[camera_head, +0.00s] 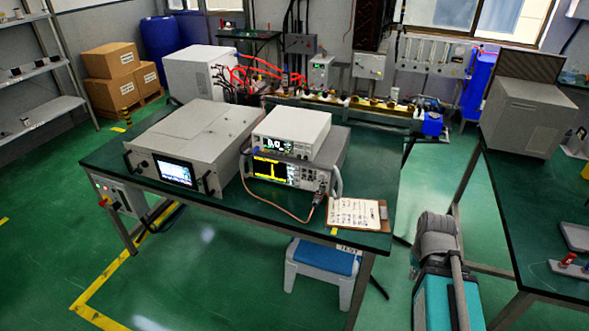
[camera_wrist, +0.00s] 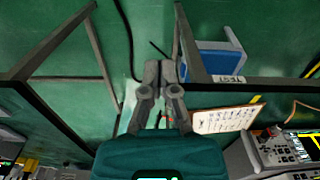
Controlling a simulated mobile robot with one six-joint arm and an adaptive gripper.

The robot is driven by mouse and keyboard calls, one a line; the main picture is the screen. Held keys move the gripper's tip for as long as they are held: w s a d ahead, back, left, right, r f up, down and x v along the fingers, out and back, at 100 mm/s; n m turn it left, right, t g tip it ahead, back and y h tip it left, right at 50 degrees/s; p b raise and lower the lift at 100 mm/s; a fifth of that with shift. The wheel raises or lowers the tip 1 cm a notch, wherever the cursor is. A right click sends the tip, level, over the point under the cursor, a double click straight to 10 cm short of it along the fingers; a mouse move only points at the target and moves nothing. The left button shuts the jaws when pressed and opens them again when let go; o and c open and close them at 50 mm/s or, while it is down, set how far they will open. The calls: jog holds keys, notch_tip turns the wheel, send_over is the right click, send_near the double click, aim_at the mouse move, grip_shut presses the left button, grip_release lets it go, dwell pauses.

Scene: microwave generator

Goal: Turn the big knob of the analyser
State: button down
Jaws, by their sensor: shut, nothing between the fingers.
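The analyser (camera_head: 283,172) is a grey bench instrument with a yellow trace on its dark screen, near the front edge of the green-topped table (camera_head: 365,185). A white instrument sits on top of it. Its controls are at the right of its front; the big knob is too small to pick out surely in the head view. In the wrist view part of the analyser (camera_wrist: 285,150) shows at the right edge. My gripper (camera_wrist: 160,72) is shut and empty, apart from the analyser and left of it in that view. My arm stands right of the table in the head view.
A clipboard (camera_head: 356,213) lies beside the analyser, and a cable hangs from the analyser's front. A blue-topped stool (camera_head: 326,258) stands under the table edge. A large grey rack unit (camera_head: 190,150) is at left. A second table (camera_head: 530,215) stands at right.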

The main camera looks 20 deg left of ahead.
jog(key=c, duration=1.4)
grip_release()
